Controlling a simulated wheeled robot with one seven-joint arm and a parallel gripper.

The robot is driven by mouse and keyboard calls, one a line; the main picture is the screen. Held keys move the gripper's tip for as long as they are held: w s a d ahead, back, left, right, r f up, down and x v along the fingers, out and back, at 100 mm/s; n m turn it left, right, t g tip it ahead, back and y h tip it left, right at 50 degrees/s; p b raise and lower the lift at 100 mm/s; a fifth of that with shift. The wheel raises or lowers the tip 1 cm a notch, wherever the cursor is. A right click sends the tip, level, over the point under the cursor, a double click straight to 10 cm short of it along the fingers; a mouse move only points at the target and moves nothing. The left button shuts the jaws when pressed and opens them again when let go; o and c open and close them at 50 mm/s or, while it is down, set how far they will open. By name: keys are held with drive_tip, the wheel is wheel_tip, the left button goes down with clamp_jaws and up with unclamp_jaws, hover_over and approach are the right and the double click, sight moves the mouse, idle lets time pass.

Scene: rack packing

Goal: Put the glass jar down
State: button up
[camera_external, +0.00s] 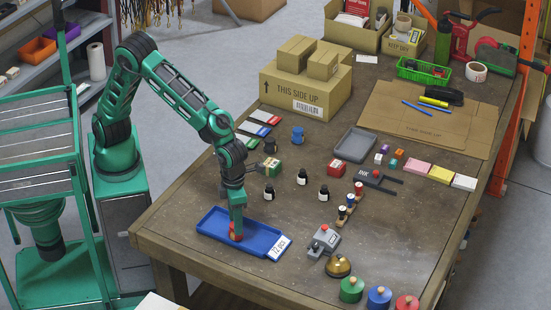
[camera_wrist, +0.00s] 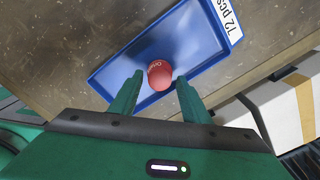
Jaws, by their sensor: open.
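A small round red item with faint lettering (camera_wrist: 159,74), which I take to be the jar seen from above, rests in the blue tray (camera_wrist: 108,75). No clear glass body can be made out. In the external view the red item (camera_external: 236,237) shows low under my gripper (camera_external: 237,227), in the left half of the blue tray (camera_external: 262,251). In the wrist view my gripper (camera_wrist: 159,79) is open, with one finger on each side of the item. Whether a finger touches it cannot be told. The gripper hides part of it in the external view.
Black bottles (camera_external: 269,193), a green-labelled box (camera_external: 272,166) and a grey switch box (camera_external: 323,241) stand nearby. The table edge runs close in front.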

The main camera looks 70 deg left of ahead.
wheel_tip(320, 180, up, 8)
drive_tip(key=s+a+r+n, duration=0.1)
drive_tip(key=a+r+n, duration=0.4)
drive_tip(key=a+n, duration=0.45)
drive_tip(key=s+a+n, duration=0.8)
drive_tip(key=a+n, duration=0.2)
drive_tip(key=a, duration=0.2)
drive_tip(key=s+a+f+n, duration=0.1)
drive_tip(key=s+a+n, duration=0.7)
drive_tip(key=a, duration=0.5)
drive_tip(key=shift+f+n, duration=0.3)
drive_tip(key=shift+n, duration=0.75)
